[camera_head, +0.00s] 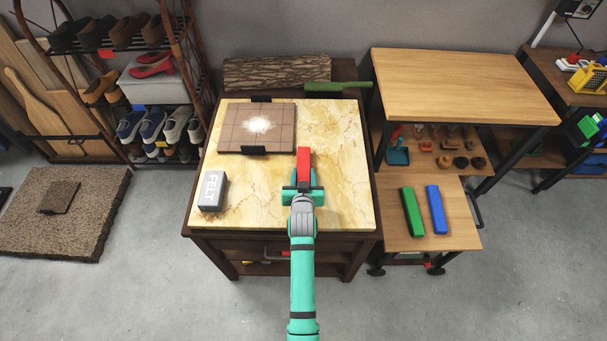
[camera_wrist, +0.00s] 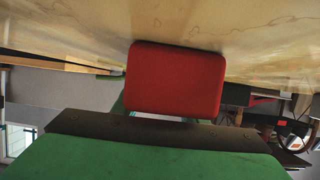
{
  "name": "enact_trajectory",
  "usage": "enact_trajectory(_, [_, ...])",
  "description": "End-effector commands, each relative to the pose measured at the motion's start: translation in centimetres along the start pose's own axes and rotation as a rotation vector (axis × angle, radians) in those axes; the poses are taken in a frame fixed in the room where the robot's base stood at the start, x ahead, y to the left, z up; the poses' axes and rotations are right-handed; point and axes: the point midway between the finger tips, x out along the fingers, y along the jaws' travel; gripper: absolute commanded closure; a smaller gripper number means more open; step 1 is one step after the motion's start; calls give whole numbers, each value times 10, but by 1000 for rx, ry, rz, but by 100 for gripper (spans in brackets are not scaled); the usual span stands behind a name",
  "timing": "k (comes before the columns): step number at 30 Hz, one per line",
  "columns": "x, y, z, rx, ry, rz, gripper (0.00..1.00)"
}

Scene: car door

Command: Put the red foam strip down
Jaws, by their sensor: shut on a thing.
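The red foam strip (camera_head: 304,160) is held in my gripper (camera_head: 303,192) over the right part of the marble-topped cabinet (camera_head: 335,135). In the head view the strip points away from me, toward the back of the top. In the wrist view the end of the red strip (camera_wrist: 175,80) shows close up, between the gripper (camera_wrist: 150,130) and the pale marble surface (camera_wrist: 240,25). I cannot tell whether the strip touches the marble. A green strip (camera_head: 412,212) and a blue strip (camera_head: 437,209) lie side by side on the low wooden cart to the right.
A grey felt block (camera_head: 212,190) stands at the front left of the marble top. A brown tiled board (camera_head: 257,128) with a white patch lies at the back left, with black clamps. A green bar (camera_head: 338,88) sticks out at the back edge. The marble right of my gripper is clear.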

Motion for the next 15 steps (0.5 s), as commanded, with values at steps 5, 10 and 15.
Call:
enact_trajectory(5, [0, 0, 0, 0, 0, 0, 43])
enact_trajectory(10, [0, 0, 0, 0, 0, 0, 43])
enact_trajectory(15, [-6, 0, -2, 0, -1, 0, 43])
